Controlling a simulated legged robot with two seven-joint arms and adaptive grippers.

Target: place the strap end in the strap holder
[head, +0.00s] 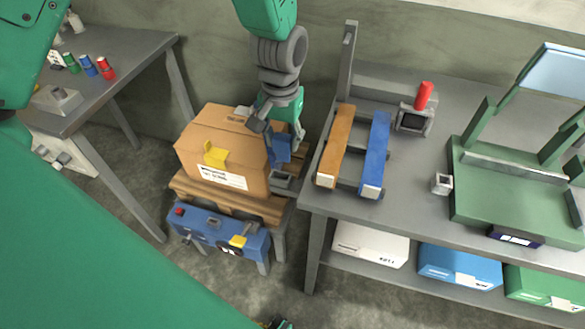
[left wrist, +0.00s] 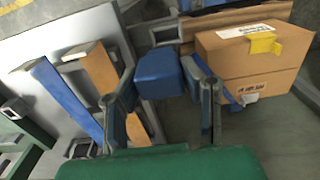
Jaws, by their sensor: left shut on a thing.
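My left gripper (head: 280,130) reaches down beside the right side of the cardboard box (head: 230,150). It is shut on a blue piece, which looks like the strap end (head: 281,150). In the left wrist view, the blue strap end (left wrist: 158,75) sits between the two fingers of the gripper (left wrist: 165,95). A small grey open holder (head: 282,180), probably the strap holder, stands just below the strap end near the box's right side. In the left wrist view, the grey holder (left wrist: 163,32) shows just beyond the strap end. A gap or contact between them cannot be told. My right gripper does not show.
The box sits on a wooden pallet (head: 240,203) above a blue unit (head: 215,232). The right workbench (head: 410,205) carries an orange bar (head: 335,145) and a blue bar (head: 375,150), close to the gripper. A left table (head: 120,75) holds small coloured cylinders.

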